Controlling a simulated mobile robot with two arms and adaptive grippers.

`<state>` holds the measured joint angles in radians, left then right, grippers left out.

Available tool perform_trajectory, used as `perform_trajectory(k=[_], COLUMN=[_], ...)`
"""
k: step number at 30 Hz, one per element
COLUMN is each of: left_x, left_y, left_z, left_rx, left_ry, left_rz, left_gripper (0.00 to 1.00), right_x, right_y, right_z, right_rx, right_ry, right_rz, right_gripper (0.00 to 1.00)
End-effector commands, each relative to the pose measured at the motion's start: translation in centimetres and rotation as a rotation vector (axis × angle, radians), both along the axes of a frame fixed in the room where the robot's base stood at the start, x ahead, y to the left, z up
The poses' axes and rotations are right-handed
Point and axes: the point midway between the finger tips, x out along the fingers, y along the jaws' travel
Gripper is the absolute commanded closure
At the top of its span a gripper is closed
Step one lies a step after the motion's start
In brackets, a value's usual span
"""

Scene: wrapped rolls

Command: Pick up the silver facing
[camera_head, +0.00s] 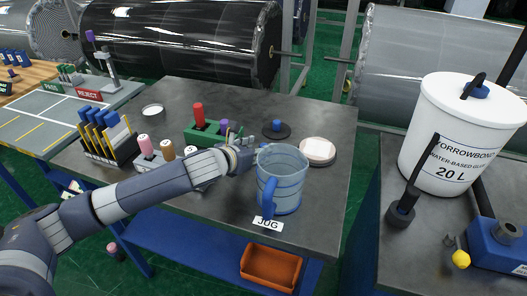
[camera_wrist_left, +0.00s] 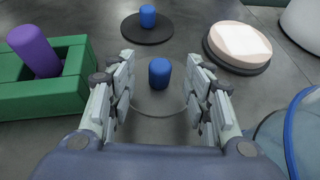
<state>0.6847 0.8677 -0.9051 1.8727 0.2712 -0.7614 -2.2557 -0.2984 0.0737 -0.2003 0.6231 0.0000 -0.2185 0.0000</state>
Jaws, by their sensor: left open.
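In the left wrist view, a short blue knob (camera_wrist_left: 159,72) stands upright between the fingers of my left gripper (camera_wrist_left: 160,59). It seems to rise from a flat silver-grey disc, the silver facing (camera_wrist_left: 160,104), which blends with the grey table; a thin pale curved edge shows at its near side. The fingers are open, one on each side of the knob, with gaps to both. In the head view my left gripper (camera_head: 241,143) is over the middle of the table and hides most of this disc. My right gripper is not in view.
A dark disc with a blue knob (camera_head: 277,129) lies just beyond. A white-topped round pad (camera_head: 318,150) is to the right. A clear jug (camera_head: 281,187) with a blue handle stands close in front. A green block (camera_head: 204,135) with red and purple pegs is left.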

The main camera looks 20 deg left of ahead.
Motion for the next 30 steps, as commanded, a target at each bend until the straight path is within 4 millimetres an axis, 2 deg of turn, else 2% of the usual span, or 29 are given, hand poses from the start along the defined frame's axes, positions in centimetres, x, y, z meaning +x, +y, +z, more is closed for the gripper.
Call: perform_trajectory(k=[6, 14, 15, 21, 30], left_x=[2.0, 2.1, 2.1, 2.1, 2.1], left_y=[-0.5, -0.5, -0.5, -0.5, -0.5], left_z=[-0.9, -1.0, -1.0, -1.0, -0.8], left_rx=[0.0, 0.001, 0.001, 0.001, 0.001], left_ry=[-0.001, 0.0, 0.0, 0.0, -0.001], left_rz=[0.0, 0.0, 0.0, 0.0, 0.0], left_gripper=[0.54, 0.54, 0.58, 1.0, 1.0], right_x=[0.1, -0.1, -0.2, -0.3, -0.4], right_y=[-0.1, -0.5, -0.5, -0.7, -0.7], right_z=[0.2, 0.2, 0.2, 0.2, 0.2], right_rx=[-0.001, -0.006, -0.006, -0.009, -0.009], right_ry=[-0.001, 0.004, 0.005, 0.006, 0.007], right_rz=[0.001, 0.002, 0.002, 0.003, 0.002], right_gripper=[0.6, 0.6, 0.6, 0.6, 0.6])
